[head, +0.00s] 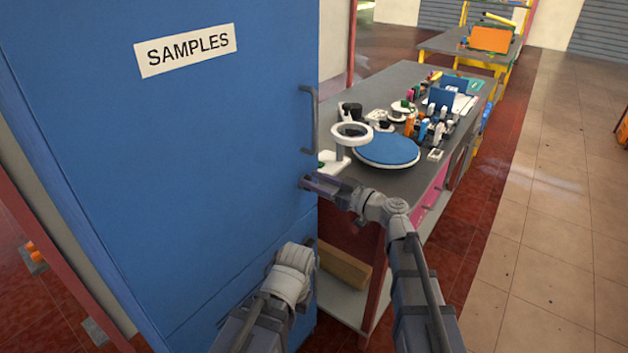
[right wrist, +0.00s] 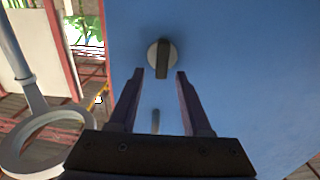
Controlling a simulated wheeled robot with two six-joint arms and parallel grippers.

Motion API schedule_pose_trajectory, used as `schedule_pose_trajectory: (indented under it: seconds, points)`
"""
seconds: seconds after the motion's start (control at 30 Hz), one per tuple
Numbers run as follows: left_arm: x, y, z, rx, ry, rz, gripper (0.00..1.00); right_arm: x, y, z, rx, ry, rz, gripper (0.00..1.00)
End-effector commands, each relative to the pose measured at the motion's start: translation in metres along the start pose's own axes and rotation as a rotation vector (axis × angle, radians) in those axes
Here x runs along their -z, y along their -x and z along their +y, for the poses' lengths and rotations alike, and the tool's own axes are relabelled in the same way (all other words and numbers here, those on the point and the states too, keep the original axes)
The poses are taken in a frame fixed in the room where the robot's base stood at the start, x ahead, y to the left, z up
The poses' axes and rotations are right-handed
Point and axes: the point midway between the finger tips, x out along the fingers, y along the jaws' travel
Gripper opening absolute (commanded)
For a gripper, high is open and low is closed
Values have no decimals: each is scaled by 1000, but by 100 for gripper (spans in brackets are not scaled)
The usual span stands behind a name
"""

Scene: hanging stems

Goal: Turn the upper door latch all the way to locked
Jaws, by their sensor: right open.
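The tall blue cabinet door (head: 200,130) carries a SAMPLES label. In the right wrist view a latch, a round grey plate with a dark upright grip (right wrist: 162,58), sits on the blue door. My right gripper (head: 312,184) is at the door's right edge below the bar handle. In the right wrist view its open fingers (right wrist: 157,78) point at the latch, one to each side, with nothing between them gripped. The latch is not clearly visible in the head view. My left arm reaches toward the lower door; its fingers are hidden.
A grey vertical bar handle (head: 313,120) stands out from the door above my right gripper. A workbench (head: 420,178) to the right holds a blue disc (head: 387,150), a white ring stand (head: 351,133) and several small items. A dark peg (right wrist: 156,121) shows below the latch.

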Motion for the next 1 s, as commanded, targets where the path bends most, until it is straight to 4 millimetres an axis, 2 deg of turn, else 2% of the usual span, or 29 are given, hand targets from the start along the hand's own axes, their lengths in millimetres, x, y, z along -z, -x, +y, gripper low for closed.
schedule_pose_trajectory:
  seconds: [0.1, 0.4, 0.8, 0.83, 1.0]
  points:
    - [0, 0, 0, 0, 0, 0, 0, 0, -7, 0, 1, 0, 0, 49]
    - [0, 0, 0, 0, 0, 0, 0, 0, -8, 0, 0, 0, 0, 48]
    - [0, 0, 0, 0, 0, 0, 0, 0, -7, 0, 0, 0, 0, 3]
    - [0, 0, 0, 0, 0, 0, 0, 0, -7, 0, 0, 0, 0, 0]
    - [0, 0, 0, 0, 0, 0, 0, 0, -7, 0, 1, 0, 0, 0]
